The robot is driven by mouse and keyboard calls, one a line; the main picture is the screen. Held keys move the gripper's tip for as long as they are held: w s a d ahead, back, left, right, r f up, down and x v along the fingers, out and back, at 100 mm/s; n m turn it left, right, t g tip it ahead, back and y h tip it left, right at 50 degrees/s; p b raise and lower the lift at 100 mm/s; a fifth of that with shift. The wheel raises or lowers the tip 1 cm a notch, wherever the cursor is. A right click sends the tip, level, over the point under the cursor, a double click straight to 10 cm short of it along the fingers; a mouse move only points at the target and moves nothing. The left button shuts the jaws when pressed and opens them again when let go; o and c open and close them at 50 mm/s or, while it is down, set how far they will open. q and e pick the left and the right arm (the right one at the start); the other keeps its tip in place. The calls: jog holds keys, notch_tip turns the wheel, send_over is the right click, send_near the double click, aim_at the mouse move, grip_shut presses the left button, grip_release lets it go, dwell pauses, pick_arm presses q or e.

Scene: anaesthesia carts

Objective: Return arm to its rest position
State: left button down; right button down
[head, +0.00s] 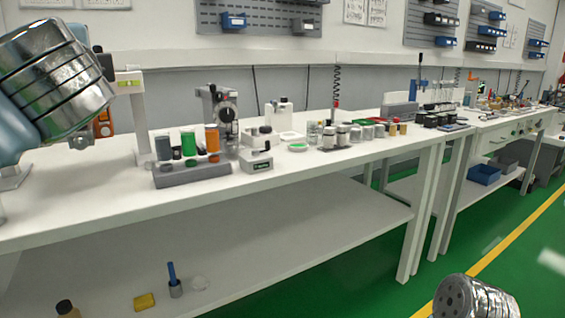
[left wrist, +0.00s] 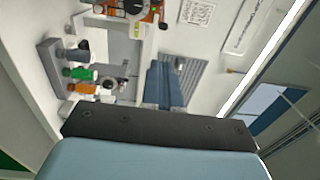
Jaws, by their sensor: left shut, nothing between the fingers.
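My left arm comes in at the upper left of the head view, raised above the white workbench (head: 90,205). Its bright metal link hides most of the hand there. In the left wrist view my left gripper (left wrist: 166,88) shows beyond the dark bar of the hand. It is shut, with nothing held, and is clear of the bench items. A metal part of my right arm shows at the lower right of the head view, in front of the green floor. The right gripper's fingers are out of view.
A grey rack (head: 190,174) with green and orange cylinders stands on the bench, below and right of my left arm. It also shows in the left wrist view (left wrist: 55,70). Several small jars (head: 343,135) stand farther right. Blue bins (head: 234,21) hang on the wall.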

pick_arm(q)
jog(key=w+d+f+m+g+h, duration=0.1)
jog(key=w+d+f+m+h, duration=0.2)
jog(key=w+f, duration=0.45)
jog(key=w+d+f+g+h, duration=0.1)
jog(key=w+d+f+h, duration=0.3)
jog(key=f, duration=0.7)
jog(key=w+d+f+g+h, duration=0.1)
jog(key=d+f+g+h, duration=0.2)
jog(key=f, duration=1.1)
jog(key=w+d+f+g+h, duration=0.1)
jog(key=w+d+f+g, duration=0.15)
jog(key=d+f, duration=0.7)
jog(key=s+f+n+g+h, duration=0.3)
jog(key=s+f, duration=0.4)
jog(key=f, duration=0.8)
jog(key=s+f+n+g, duration=0.3)
jog(key=s+f+n, duration=0.25)
jog(key=f, duration=0.95)
jog(key=s+a+f+n+g, duration=0.2)
jog(key=s+f+n, duration=0.6)
jog(key=s+f, duration=0.4)
jog(key=s, duration=0.3)
jog(key=shift+s, duration=0.25)
jog(key=shift+a+f, duration=0.1)
